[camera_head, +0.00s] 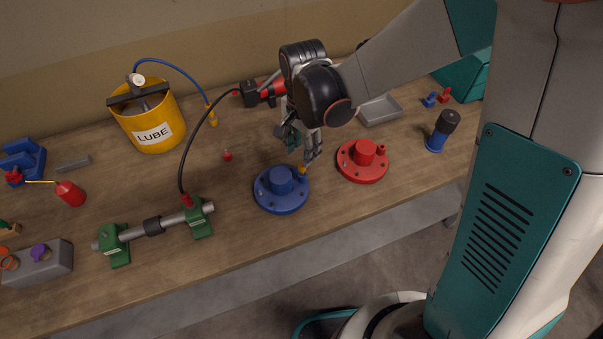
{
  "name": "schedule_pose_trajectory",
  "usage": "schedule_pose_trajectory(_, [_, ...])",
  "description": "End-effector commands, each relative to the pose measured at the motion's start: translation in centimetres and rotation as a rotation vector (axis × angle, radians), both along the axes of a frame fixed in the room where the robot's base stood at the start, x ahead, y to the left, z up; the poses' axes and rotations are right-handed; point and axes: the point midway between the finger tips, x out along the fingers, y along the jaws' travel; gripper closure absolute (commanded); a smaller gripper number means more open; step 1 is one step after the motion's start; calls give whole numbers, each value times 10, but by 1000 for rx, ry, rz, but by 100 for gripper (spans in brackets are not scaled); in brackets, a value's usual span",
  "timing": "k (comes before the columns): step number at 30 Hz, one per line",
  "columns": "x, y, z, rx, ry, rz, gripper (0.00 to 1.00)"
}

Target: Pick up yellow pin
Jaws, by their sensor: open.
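A small yellow pin (301,171) stands at the upper right rim of the round blue flanged part (282,191) on the workbench. My gripper (302,155) points down just above and beside the pin, with its fingers apart. The fingers partly cover the view around the pin's top, so I cannot tell whether they touch it. Nothing shows held in the gripper.
A red flanged part (363,162) sits close to the right of the gripper. A grey tray (381,111) and a blue-and-black cylinder (441,131) stand farther right. To the left are a tiny red pin (227,156), a cylinder on green blocks (153,227) and a yellow LUBE bucket (150,127).

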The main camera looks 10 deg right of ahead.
Motion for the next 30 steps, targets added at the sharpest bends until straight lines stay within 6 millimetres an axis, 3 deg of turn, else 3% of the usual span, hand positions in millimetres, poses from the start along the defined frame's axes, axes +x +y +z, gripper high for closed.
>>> schedule_pose_trajectory(1, [0,0,-12,0,0,0,60])
schedule_pose_trajectory(10, [-1,1,-30,0,0,1,60])
schedule_pose_trajectory(18, [-3,2,-68,0,0,0,60])
schedule_pose_trajectory(27, [-3,2,-71,0,0,1,60])
schedule_pose_trajectory(30, [-3,2,-70,0,0,1,82])
